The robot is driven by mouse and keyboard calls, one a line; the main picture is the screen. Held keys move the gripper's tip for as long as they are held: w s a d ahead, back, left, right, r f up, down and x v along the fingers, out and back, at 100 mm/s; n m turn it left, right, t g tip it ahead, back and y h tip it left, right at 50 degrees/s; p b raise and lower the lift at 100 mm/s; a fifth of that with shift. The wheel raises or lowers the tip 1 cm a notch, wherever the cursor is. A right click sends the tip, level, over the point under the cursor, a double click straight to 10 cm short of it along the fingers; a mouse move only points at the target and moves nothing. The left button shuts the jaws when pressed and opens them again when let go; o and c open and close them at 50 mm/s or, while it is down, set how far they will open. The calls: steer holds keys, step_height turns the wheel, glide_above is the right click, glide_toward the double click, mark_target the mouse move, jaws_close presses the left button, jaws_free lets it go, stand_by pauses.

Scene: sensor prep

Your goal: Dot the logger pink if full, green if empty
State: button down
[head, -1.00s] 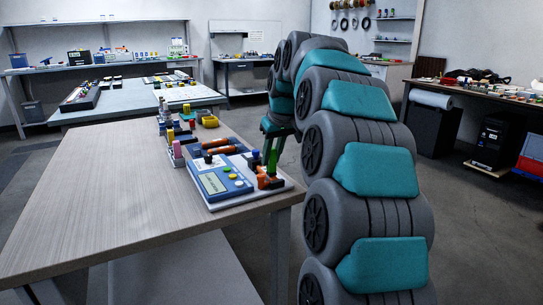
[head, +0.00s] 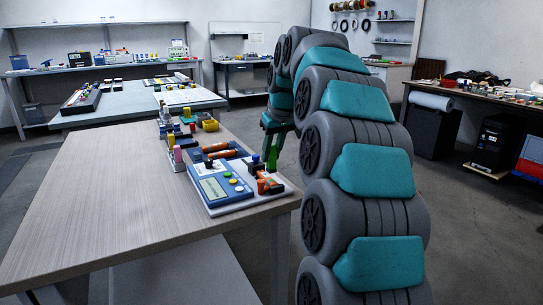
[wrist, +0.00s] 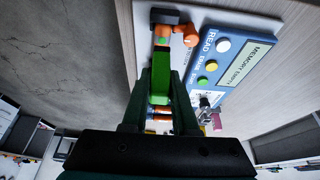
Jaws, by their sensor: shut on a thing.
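My gripper (wrist: 160,92) is shut on a green marker (wrist: 159,88), which also shows in the head view (head: 272,158). It hangs over the right part of a white board. A blue reader unit (wrist: 232,65) lies on that board, and its screen (wrist: 244,62) reads "MEMORY EMPTY". An orange and dark piece (head: 268,185), perhaps the logger, sits on the board right of the reader, close under the green marker. I cannot tell whether they touch. A pink-topped marker (head: 178,154) stands upright left of the board.
White, yellow and green buttons line the reader. Another bench (head: 130,100) stands behind.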

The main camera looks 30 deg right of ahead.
steer(key=shift+r, duration=2.7)
steer(key=shift+a+f, duration=0.1)
